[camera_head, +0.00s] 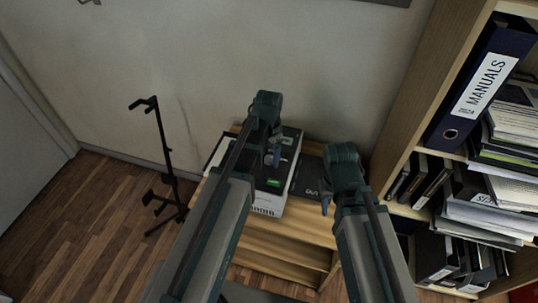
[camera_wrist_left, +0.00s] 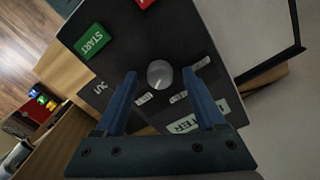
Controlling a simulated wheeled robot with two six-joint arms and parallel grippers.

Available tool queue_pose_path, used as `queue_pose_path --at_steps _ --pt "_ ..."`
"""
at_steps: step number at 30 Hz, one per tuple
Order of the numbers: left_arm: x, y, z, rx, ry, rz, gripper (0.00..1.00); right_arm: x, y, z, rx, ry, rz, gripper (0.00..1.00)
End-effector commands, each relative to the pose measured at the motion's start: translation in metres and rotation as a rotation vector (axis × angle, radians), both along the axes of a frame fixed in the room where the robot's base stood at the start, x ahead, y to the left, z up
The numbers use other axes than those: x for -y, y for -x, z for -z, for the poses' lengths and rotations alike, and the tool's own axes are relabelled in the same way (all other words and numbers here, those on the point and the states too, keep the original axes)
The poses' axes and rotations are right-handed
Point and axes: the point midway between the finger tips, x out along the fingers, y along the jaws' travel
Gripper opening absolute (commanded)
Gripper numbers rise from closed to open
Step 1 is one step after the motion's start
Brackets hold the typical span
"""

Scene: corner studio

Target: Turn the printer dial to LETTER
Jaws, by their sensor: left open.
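The printer (camera_head: 266,205) is a white box with a dark top panel, on a wooden stand against the wall. In the left wrist view its black panel (camera_wrist_left: 180,38) carries a round grey dial (camera_wrist_left: 159,73) with small white labels around it, too small to read surely. My left gripper (camera_head: 273,156) is over the panel. In the left wrist view its blue fingers (camera_wrist_left: 160,80) are open, one on each side of the dial, with gaps visible between them and it. Whether they reach knob depth I cannot tell. My right gripper (camera_head: 326,204) hangs right of the printer, its jaw opening unclear.
A green START button (camera_wrist_left: 93,42) and a red button (camera_wrist_left: 144,3) are on the panel. A dark flat item (camera_head: 308,176) lies right of the printer. A bookshelf (camera_head: 420,90) with binders stands at right, a black stand (camera_head: 166,165) at left.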

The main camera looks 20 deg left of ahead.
Motion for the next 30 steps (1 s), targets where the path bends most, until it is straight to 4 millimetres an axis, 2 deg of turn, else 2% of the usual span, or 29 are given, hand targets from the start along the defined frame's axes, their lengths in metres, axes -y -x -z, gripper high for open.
queue_pose_path --at_steps 5,11,30 --pt "0.0 0.0 -0.007 0.0 0.0 0.0 0.72 0.0 0.0 -0.007 0.0 0.0 0.0 0.37" --pt "0.0 0.0 -0.027 0.0 0.0 0.0 0.72 0.0 0.0 -0.027 0.0 0.0 0.0 0.37" --pt "0.0 0.0 -0.124 0.0 0.0 0.0 0.72 0.0 0.0 -0.124 0.0 0.0 0.0 0.37"
